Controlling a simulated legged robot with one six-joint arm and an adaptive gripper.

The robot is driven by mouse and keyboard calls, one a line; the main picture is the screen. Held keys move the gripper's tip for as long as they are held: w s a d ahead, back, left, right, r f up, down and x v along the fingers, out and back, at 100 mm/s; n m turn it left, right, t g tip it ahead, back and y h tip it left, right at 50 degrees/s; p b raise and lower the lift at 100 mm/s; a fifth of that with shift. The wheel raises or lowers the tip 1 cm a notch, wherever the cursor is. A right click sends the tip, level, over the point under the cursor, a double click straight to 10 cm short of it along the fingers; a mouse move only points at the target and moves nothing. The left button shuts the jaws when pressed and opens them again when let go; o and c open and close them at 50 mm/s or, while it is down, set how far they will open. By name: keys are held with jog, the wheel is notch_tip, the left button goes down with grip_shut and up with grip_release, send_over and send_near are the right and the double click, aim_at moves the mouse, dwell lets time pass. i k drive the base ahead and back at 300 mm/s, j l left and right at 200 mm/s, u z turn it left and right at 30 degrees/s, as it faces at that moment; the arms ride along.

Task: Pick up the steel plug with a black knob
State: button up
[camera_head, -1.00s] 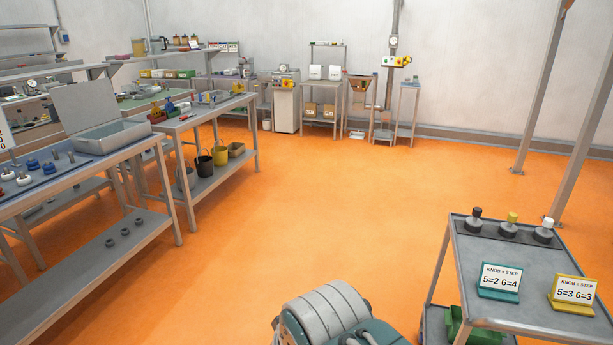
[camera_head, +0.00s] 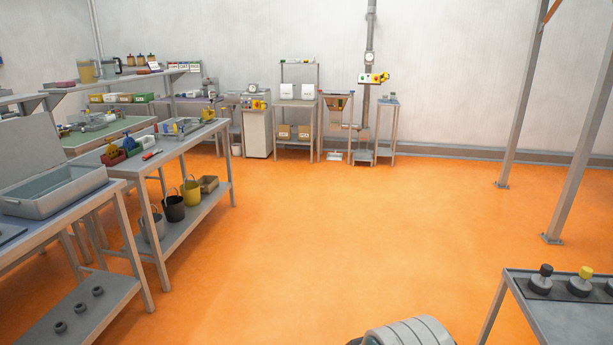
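The steel plug with a black knob (camera_head: 541,281) stands upright on a dark strip at the back of a grey table at the lower right. A similar steel plug with a yellow knob (camera_head: 581,283) stands just right of it. Part of a further plug shows at the right picture edge. A grey rounded part of my own arm shows at the bottom edge, left of that table. My gripper is not in view.
The grey table (camera_head: 560,325) is cut off by the right and bottom edges. Workbenches (camera_head: 170,150) line the left side. Slanted metal posts (camera_head: 585,150) stand behind the table. The orange floor (camera_head: 330,240) between is wide and clear.

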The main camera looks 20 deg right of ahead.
aim_at(541, 280)
jog(key=i+z, duration=0.45)
jog(key=i, duration=0.25)
jog(key=i+j+z, duration=0.2)
jog(key=i+z, duration=0.3)
jog(key=i, duration=0.25)
jog(key=i+z, duration=0.2)
jog(key=z, duration=0.2)
jog(key=i+z, duration=0.15)
jog(key=z, duration=0.2)
jog(key=i+z, duration=0.2)
jog(key=z, duration=0.2)
jog(key=i+j+z, duration=0.15)
jog(key=z, duration=0.2)
jog(key=i+z, duration=0.25)
jog(key=z, duration=0.2)
jog(key=i+j+z, duration=0.15)
jog(key=z, duration=0.35)
jog(key=i+j+z, duration=0.3)
jog(key=z, duration=0.15)
